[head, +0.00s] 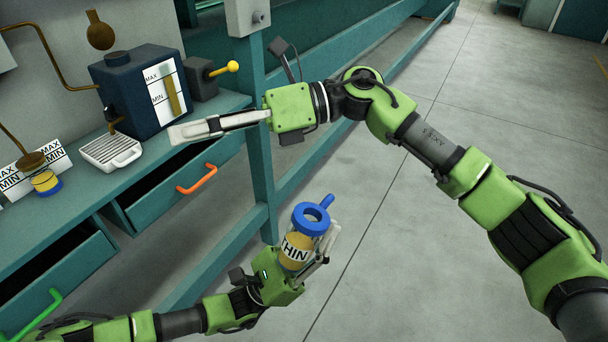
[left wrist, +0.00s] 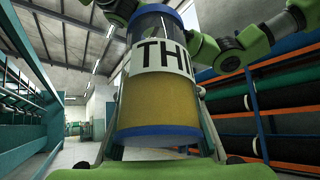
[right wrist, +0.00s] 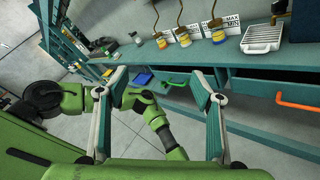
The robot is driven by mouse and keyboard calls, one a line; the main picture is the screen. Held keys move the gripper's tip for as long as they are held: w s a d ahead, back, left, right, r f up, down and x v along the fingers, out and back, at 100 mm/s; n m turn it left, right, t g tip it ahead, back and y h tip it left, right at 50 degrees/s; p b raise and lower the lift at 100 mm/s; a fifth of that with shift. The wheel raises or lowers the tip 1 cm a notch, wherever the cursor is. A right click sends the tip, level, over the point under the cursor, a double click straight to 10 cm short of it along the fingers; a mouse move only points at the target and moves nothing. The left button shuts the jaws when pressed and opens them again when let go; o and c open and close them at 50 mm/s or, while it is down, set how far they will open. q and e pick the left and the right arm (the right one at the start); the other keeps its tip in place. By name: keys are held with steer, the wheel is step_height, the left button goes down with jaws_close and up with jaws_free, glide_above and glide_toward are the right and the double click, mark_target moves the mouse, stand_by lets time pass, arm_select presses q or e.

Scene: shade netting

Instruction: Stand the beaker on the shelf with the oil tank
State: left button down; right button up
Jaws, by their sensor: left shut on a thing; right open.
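The beaker (head: 297,252) is clear with a blue rim, a blue handle, a THIN label and amber liquid. My left gripper (head: 318,258) is shut on it, holding it slightly tilted in front of the teal post. The beaker fills the middle of the left wrist view (left wrist: 158,108). The oil tank (head: 122,97) is a dark blue box with a MAX/MIN gauge, on the teal shelf (head: 158,148) at the left. My right gripper (head: 180,132) is open and empty, near the shelf's front edge; its spread fingers show in the right wrist view (right wrist: 158,85).
A white slotted tray (head: 110,151) sits on the shelf before the tank. A small jar (head: 45,181) stands by MAX/MIN cards. A yellow-knobbed lever (head: 215,72) is right of the tank. Drawers with an orange handle (head: 197,180) and a green handle (head: 38,315) stand open below.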

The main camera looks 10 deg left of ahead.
steer(key=s+d+n+h, duration=0.1)
steer(key=s+n+h, duration=0.3)
steer(key=s, duration=0.1)
steer(key=n+t+h, duration=0.6)
steer(key=t+h, duration=0.1)
steer(key=h, duration=0.4)
glide_above(301, 230)
steer(key=f, duration=0.1)
steer(key=w+f, duration=0.1)
steer(key=f, duration=0.1)
steer(key=shift+d, duration=0.15)
steer(key=shift+d+f, duration=0.1)
steer(key=shift+f, duration=0.15)
steer(key=f, duration=1.1)
steer(key=shift+w+a+f, duration=0.15)
steer(key=shift+w+a, duration=0.2)
steer(key=c, duration=1.3)
arm_select(q)
steer(key=c, duration=1.4)
jaws_free()
